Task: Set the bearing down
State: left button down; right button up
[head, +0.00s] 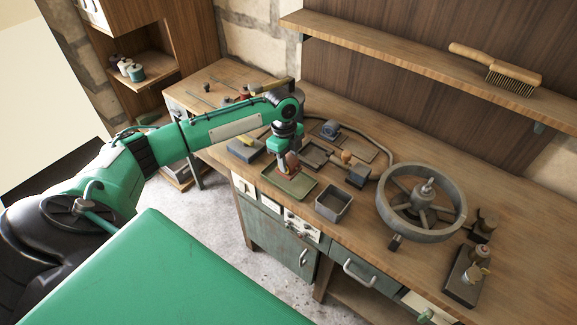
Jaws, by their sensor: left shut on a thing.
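My left gripper (286,166) points down over a shallow green tray (289,187) near the front edge of the workbench. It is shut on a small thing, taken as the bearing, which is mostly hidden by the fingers. A reddish-brown patch shows at the fingertips. I cannot tell whether the held thing touches the tray floor. My right gripper is not in view.
An open grey box (333,202) stands right of the tray. A large grey flywheel (421,203) lies farther right. A blue-grey round part (330,129) sits behind on the workbench (520,235). A shelf holds a brush (497,66).

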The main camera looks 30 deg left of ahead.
aim_at(289, 168)
pick_arm(q)
notch_tip(289, 168, down, 3)
jog(key=shift+f+p, duration=0.2)
jog(key=shift+p, duration=0.2)
jog(key=shift+f, duration=0.15)
jog(key=c, duration=0.9)
grip_release()
jog(key=shift+f, duration=0.15)
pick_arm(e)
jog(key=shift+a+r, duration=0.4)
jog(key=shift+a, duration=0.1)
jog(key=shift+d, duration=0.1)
